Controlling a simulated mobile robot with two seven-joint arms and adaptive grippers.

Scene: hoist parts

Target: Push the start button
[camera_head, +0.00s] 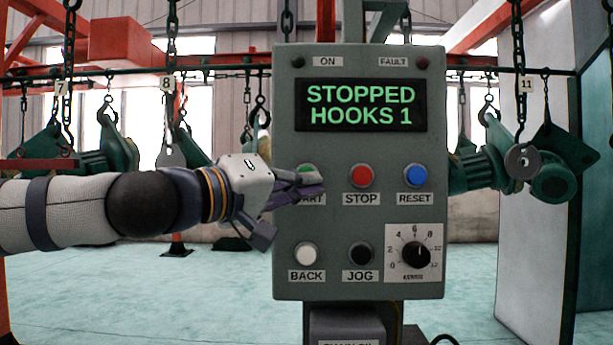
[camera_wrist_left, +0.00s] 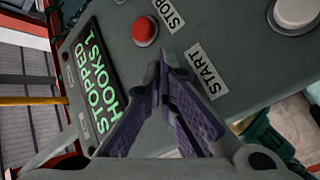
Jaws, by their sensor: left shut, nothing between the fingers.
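The grey control box (camera_head: 360,270) faces me, its display (camera_head: 360,106) reading "STOPPED HOOKS 1". The green start button (camera_head: 306,168) is mostly covered by my left gripper (camera_head: 318,183); only its upper edge shows above the fingers. Its START label is partly covered too. The left gripper is shut and empty, its fingertips in front of the button; I cannot tell whether they touch it. In the left wrist view the closed fingertips (camera_wrist_left: 165,60) lie between the START label (camera_wrist_left: 205,70) and the display, and hide the green button. My right gripper is not in view.
The red stop button (camera_head: 361,175) is just right of the fingertips, with the blue reset button (camera_head: 415,176) beyond it. Below are a white back button (camera_head: 306,253), a black jog button (camera_head: 360,254) and a dial (camera_head: 415,254). Hooks hang behind the box.

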